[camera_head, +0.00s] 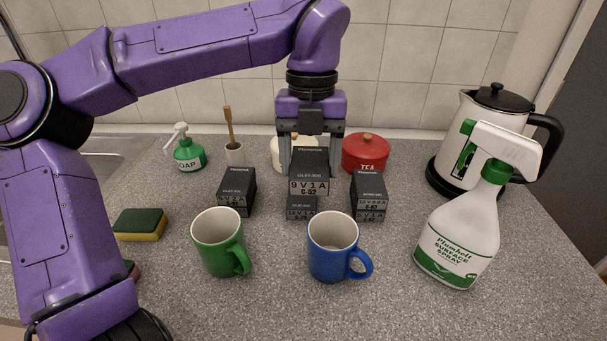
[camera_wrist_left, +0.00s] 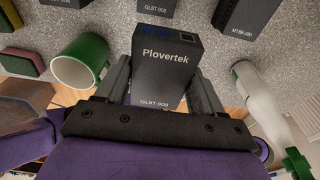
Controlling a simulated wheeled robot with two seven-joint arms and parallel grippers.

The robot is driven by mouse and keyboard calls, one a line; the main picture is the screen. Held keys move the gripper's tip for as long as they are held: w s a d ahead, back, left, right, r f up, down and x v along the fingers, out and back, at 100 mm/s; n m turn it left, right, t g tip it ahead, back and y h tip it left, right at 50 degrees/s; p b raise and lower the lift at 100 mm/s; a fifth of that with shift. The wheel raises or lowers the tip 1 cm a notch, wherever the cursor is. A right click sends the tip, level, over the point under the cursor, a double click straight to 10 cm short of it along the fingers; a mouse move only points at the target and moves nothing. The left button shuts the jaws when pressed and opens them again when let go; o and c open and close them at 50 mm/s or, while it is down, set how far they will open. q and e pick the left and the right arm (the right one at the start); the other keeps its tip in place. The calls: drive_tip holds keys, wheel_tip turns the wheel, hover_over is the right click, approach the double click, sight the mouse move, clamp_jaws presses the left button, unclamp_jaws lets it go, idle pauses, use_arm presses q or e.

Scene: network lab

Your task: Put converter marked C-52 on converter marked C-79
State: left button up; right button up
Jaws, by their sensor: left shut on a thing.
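The black converter marked C-52 (camera_head: 309,172) is between the fingers of my left gripper (camera_head: 311,160), which is shut on it. In the left wrist view the held converter (camera_wrist_left: 166,65) shows a Plovertek label. In the head view it overlaps the top of a middle converter (camera_head: 301,208); I cannot tell whether they touch. Another converter (camera_head: 237,188) stands to the left and one (camera_head: 369,193) to the right. The small marks on these three are too blurred to tell which is C-79. My right gripper is not in view.
A green mug (camera_head: 217,245) and a blue mug (camera_head: 333,250) stand in front of the converters. A spray bottle (camera_head: 462,235) and a kettle (camera_head: 485,145) are at the right. A red tea tin (camera_head: 366,155) stands behind. A sponge (camera_head: 141,225) lies at the left.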

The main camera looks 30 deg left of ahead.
use_arm(q)
drive_tip(key=w+a+f, duration=0.1)
drive_tip(key=f, duration=0.1)
drive_tip(key=w+a+f, duration=0.3)
drive_tip(key=f, duration=0.1)
drive_tip(key=shift+w+a+f+p, duration=0.25)
drive_tip(key=shift+w+a+p, duration=0.1)
drive_tip(key=shift+p, duration=0.05)
wheel_tip(320, 180, down, 3)
drive_tip(key=shift+w+a+f, duration=0.1)
drive_tip(key=shift+f, duration=0.1)
drive_tip(key=o, duration=1.2)
drive_tip(key=shift+f, duration=0.1)
drive_tip(key=shift+r, duration=0.3)
drive_tip(key=r, duration=0.7)
drive_tip(key=w+r, duration=0.1)
drive_tip(key=r, duration=0.3)
drive_tip(key=shift+w+a+r+p, duration=0.1)
drive_tip(key=shift+a+r+p, duration=0.25)
drive_tip(key=shift+p, duration=0.05)
